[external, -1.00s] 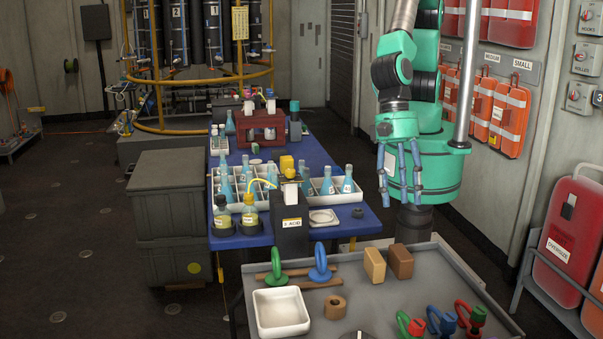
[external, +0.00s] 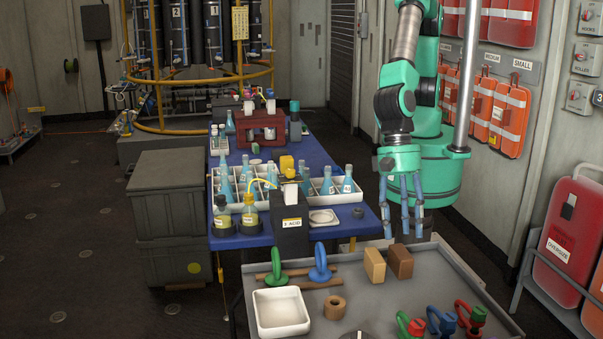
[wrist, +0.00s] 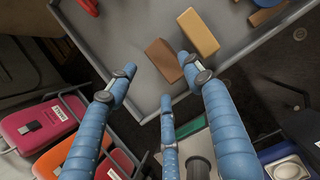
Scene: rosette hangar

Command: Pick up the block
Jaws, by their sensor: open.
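Two blocks stand side by side at the back of the grey tray (external: 362,300): a light tan block (external: 375,265) on the left and a darker brown block (external: 400,262) on the right. In the wrist view the brown block (wrist: 162,62) is the nearer one and the tan block (wrist: 198,32) lies just beyond it. My gripper (external: 404,232) is open and empty, its blue fingers pointing down just above and behind the brown block. In the wrist view its fingertips (wrist: 158,78) are spread on the near side of the brown block.
The tray also holds a white bin (external: 280,312), a tan ring (external: 335,307), green (external: 278,266) and blue (external: 320,262) ring-shaped pieces, and several coloured pieces at front right. A blue table (external: 368,222) with bottles and racks stands behind, left of my arm.

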